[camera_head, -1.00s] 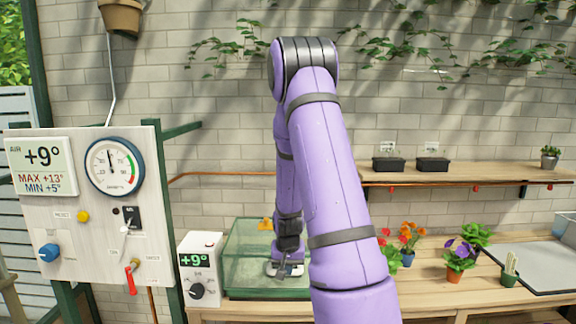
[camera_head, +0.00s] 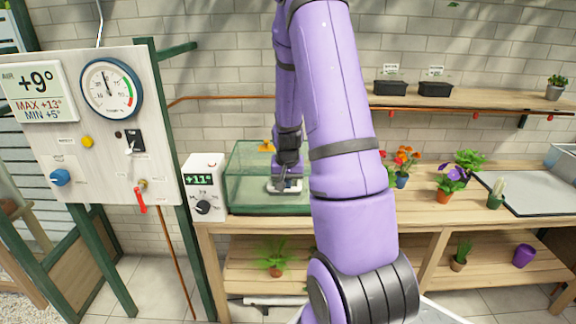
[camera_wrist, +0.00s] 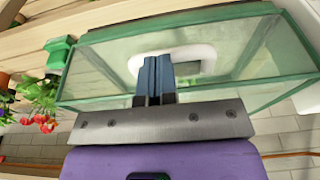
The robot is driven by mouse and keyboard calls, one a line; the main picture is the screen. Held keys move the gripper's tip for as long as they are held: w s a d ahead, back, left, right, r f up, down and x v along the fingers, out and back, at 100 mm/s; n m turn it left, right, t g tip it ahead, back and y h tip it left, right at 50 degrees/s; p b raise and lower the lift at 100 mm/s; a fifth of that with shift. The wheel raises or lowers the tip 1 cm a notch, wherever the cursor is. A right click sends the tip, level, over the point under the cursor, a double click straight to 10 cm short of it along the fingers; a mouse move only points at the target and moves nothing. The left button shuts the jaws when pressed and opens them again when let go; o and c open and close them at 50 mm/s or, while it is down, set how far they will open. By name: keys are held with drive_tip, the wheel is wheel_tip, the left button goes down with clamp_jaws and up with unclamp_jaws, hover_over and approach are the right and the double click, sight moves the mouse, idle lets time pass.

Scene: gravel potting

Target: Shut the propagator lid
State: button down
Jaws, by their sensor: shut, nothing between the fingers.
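The propagator (camera_head: 240,196) is a green-framed clear glass box at the left end of the bench. Its lid (camera_wrist: 115,65) fills much of the wrist view as a glass pane with green edges. The head view does not show clearly whether the lid is fully down. A white rounded plate or frame with a grey middle (camera_wrist: 193,58) lies at the pane; it also shows in the head view (camera_head: 270,187). My gripper (camera_head: 285,184) is shut and empty over the propagator. In the wrist view its fingertips (camera_wrist: 156,62) overlap the white frame; contact is unclear.
A white control box (camera_head: 205,172) reading +11° stands just left of the propagator. An instrument board (camera_head: 92,150) is further left. Potted flowers (camera_head: 400,170) stand on the bench to the right. A shelf (camera_head: 460,101) with black trays is on the wall.

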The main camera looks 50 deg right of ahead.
drive_tip(key=s+a+r, duration=0.5)
drive_tip(key=a+r, duration=0.1)
drive_tip(key=r, duration=0.1)
drive_tip(key=shift+s, duration=0.15)
drive_tip(key=shift+r, duration=0.1)
drive_tip(key=s+a+r+n+t+y, duration=0.15)
drive_tip(key=a+r+n, duration=0.35)
drive_tip(key=a+r, duration=0.85)
drive_tip(key=s+a+r+n+t, duration=0.2)
drive_tip(key=s+a+r+n, duration=0.3)
drive_tip(key=s+a+r, duration=0.4)
drive_tip(key=s+a, duration=0.1)
drive_tip(key=s, duration=0.1)
drive_tip(key=shift+s+r, duration=0.15)
drive_tip(key=shift+s, duration=0.25)
